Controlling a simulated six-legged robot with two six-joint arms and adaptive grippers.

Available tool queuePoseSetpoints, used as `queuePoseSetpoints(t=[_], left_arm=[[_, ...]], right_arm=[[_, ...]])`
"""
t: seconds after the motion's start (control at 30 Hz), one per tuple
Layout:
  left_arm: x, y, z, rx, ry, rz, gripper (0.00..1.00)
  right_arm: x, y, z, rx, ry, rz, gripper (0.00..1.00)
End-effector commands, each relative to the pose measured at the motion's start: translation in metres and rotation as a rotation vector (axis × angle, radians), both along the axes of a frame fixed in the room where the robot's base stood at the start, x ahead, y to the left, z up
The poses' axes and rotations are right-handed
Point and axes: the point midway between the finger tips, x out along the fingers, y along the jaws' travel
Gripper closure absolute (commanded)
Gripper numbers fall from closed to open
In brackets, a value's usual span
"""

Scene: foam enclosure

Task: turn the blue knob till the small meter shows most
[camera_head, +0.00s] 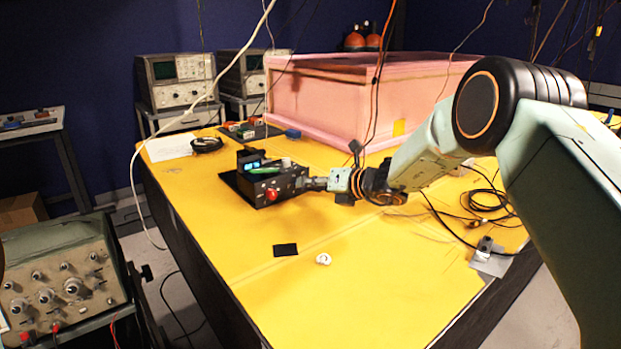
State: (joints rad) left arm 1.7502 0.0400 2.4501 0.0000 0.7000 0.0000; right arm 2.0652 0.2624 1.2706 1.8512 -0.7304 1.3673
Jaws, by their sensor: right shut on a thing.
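A small black box (283,186) stands on the yellow table top, with a red knob (271,194) on its front. A small blue-lit face (253,168) shows at its top left, likely the small meter; its reading is too small to tell. My right gripper (309,184) reaches in from the right, low over the table, with its fingertips at the box's right side. It is shut on what I take to be the blue knob, which the fingers hide. My left gripper is not in view.
A pink foam enclosure (330,105) stands behind the box. Loose black cables (485,200) lie at the right. A black patch (286,250) and a small white piece (323,259) lie in front. The table's front middle is mostly clear. Cables hang from above.

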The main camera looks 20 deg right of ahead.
Motion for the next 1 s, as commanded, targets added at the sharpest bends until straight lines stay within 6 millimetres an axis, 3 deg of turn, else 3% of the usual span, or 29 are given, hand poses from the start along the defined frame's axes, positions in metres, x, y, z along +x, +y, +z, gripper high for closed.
queuePoseSetpoints(t=[0.33, 0.87, 0.9, 1.0], left_arm=[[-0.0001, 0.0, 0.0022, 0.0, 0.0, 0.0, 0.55], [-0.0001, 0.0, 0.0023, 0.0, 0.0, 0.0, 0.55], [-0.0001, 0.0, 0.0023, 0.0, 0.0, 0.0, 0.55], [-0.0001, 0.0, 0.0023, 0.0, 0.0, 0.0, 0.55]], right_arm=[[-0.0004, 0.0, -0.0038, 0.132, 0.052, 0.002, 1.0], [-0.0005, 0.0003, -0.0041, 0.155, 0.061, 0.003, 1.0], [-0.0005, 0.0004, -0.0042, 0.155, 0.061, 0.003, 0.77], [-0.0003, 0.0003, -0.0037, 0.156, 0.06, 0.002, 0.69]])
